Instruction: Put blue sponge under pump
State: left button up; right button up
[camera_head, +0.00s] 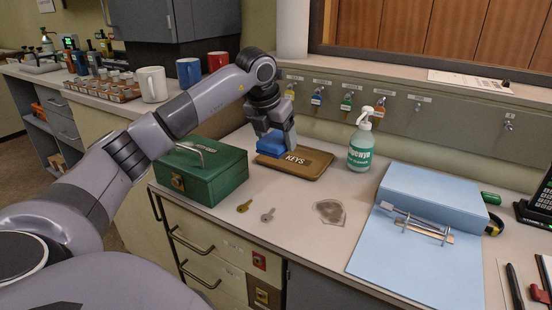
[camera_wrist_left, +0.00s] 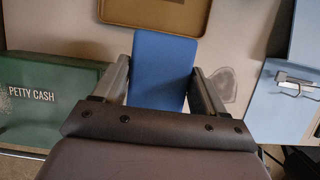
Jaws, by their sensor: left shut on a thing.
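The blue sponge (camera_head: 270,145) is between the fingers of my left gripper (camera_head: 275,136), which is shut on it. In the left wrist view the sponge (camera_wrist_left: 163,65) sticks out flat and forward between the two fingers (camera_wrist_left: 163,88). It is by the left end of the brown KEYS tray (camera_head: 312,169); I cannot tell whether it touches the tray. A small bottle with a pump-like top (camera_head: 47,42) stands on the far left counter, too small to tell clearly. My right gripper is out of view.
A green cash box (camera_head: 222,177) stands left of the tray. A blue binder (camera_head: 420,240) fills the right side. Mugs (camera_head: 152,84) and a rack (camera_head: 103,88) stand on the left ledge.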

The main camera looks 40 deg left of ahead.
aim_at(278, 139)
pick_arm(q)
notch_tip(278, 139, up, 9)
jog(key=shift+r+p, duration=0.1)
jog(key=shift+p, duration=0.7)
jog(key=shift+d+f+m, duration=0.25)
jog(key=shift+d+m, duration=0.1)
jog(key=shift+m, duration=0.05)
jog(key=s+d+f+m+g+h, duration=0.2)
jog(key=d+f+m+g+h, duration=0.35)
jog(key=d+m, duration=1)
jog(key=s+d+f+m+g+y, duration=0.1)
jog(key=s+d+f+m, duration=0.2)
jog(key=m, duration=0.4)
jog(key=s+d+f+m+g+y, duration=0.1)
jog(key=s+d+f+m+y, duration=0.1)
jog(key=m, duration=0.5)
jog(key=s+d+f+m+g+y, duration=0.1)
jog(key=s+d+f+m, duration=0.3)
jog(key=m, duration=0.4)
jog(key=shift+f+y, duration=0.25)
jog(key=shift+f, duration=0.15)
notch_tip(278, 139, up, 12)
jog(key=p, duration=1.4)
jog(key=shift+p, duration=0.3)
